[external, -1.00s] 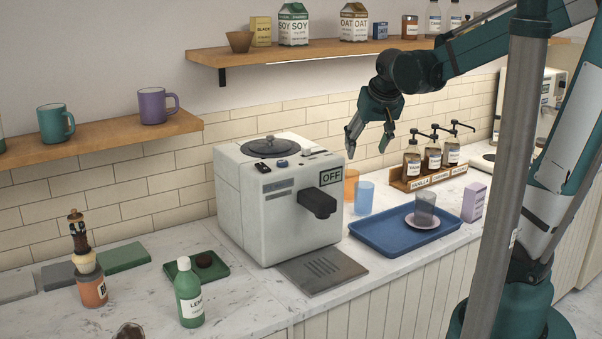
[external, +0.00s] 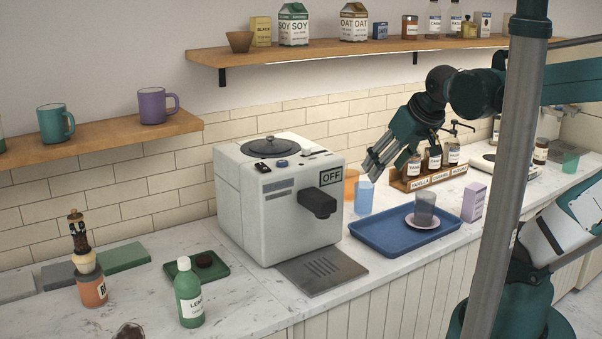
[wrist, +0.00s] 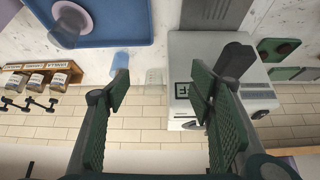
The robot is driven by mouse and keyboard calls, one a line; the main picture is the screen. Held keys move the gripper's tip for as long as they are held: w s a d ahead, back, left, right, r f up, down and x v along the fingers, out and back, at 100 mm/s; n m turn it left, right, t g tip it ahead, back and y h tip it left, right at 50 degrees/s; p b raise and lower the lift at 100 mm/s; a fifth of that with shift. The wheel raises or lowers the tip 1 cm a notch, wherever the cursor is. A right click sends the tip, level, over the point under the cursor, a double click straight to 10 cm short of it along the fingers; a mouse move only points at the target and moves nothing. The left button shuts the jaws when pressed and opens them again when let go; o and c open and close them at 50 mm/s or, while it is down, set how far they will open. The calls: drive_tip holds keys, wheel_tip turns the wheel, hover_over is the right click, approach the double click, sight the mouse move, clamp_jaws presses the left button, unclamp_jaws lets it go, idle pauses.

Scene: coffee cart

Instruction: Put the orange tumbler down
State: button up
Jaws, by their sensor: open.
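The orange tumbler (external: 351,184) stands on the counter against the right side of the coffee machine, partly hidden by the machine. A blue tumbler (external: 364,198) stands just right of it and also shows in the wrist view (wrist: 127,61). My gripper (external: 375,166) is open and empty, just above and close to the blue tumbler. In the wrist view a pale see-through cup (wrist: 154,78) shows between my fingertips; its orange colour cannot be made out there.
The coffee machine (external: 270,205) is close on the left. A blue tray (external: 375,240) with a saucer (external: 423,221) and grey tumbler (external: 425,205) lies in front. A syrup rack (external: 428,179) stands behind to the right. A wooden shelf (external: 340,48) runs above.

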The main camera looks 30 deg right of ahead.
drive_tip(key=shift+s+a+f+n, duration=0.15)
drive_tip(key=shift+s+a, duration=0.05)
drive_tip(key=shift+s, duration=0.3)
drive_tip(key=shift+s+a+f+n, duration=0.15)
drive_tip(key=shift+s+a, duration=0.05)
drive_tip(key=shift+s, duration=0.25)
drive_tip(key=shift+f+b, duration=1.9)
drive_tip(key=shift+b, duration=0.05)
